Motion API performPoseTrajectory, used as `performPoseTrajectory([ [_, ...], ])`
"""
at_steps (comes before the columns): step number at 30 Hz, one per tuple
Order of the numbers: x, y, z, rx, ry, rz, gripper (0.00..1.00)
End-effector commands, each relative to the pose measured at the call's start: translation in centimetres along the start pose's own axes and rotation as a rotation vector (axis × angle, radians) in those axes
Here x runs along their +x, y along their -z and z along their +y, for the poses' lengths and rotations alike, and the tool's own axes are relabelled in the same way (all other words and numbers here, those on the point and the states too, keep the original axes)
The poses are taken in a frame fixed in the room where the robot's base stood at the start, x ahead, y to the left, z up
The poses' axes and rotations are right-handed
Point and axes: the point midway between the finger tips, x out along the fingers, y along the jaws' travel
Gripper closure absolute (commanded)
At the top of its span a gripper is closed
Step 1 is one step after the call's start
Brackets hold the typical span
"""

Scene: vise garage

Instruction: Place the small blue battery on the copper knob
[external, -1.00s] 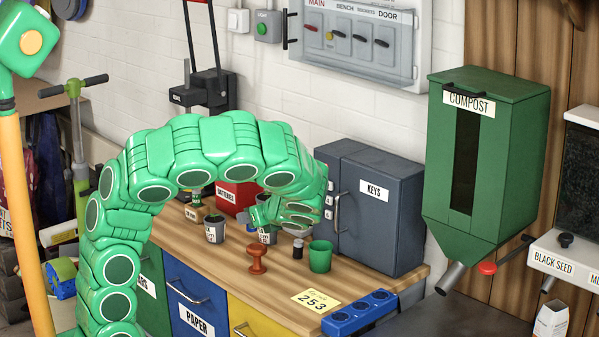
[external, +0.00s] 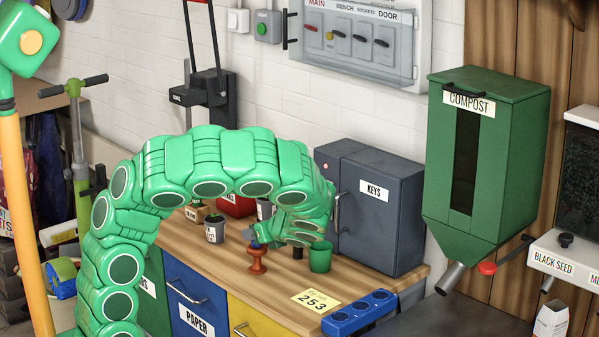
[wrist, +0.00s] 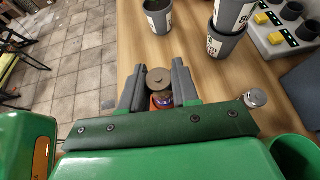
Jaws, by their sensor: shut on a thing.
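My gripper (external: 255,236) is shut on the small blue battery (external: 258,245), which shows as a small blue patch between the fingers and the copper knob (external: 257,264). In the wrist view, my fingers (wrist: 158,86) stand on either side of a brown-grey round top (wrist: 158,78), which appears to be the battery's end. A bit of orange-copper shows just below it. The copper knob stands upright on the bench, and the battery is directly above its top in the external view. I cannot tell whether they touch.
A green cup (external: 320,257) and a small dark cylinder (external: 298,252) stand right of the knob. A grey pot (external: 215,229) stands to its left. A dark KEYS cabinet (external: 380,205) is behind. The bench front around the 253 note (external: 316,301) is otherwise clear.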

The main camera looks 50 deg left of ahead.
Motion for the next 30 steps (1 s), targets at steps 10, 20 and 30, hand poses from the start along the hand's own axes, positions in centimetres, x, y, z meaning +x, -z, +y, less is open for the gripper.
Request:
performPoseTrajectory([
  [10, 0.1, 0.1, 0.0, 0.0, 0.0, 0.0, 0.44],
  [20, -0.4, -0.1, -0.1, 0.0, 0.002, 0.0, 0.44],
  [30, -5.9, 0.0, -0.1, -0.001, 0.006, 0.002, 0.44],
])
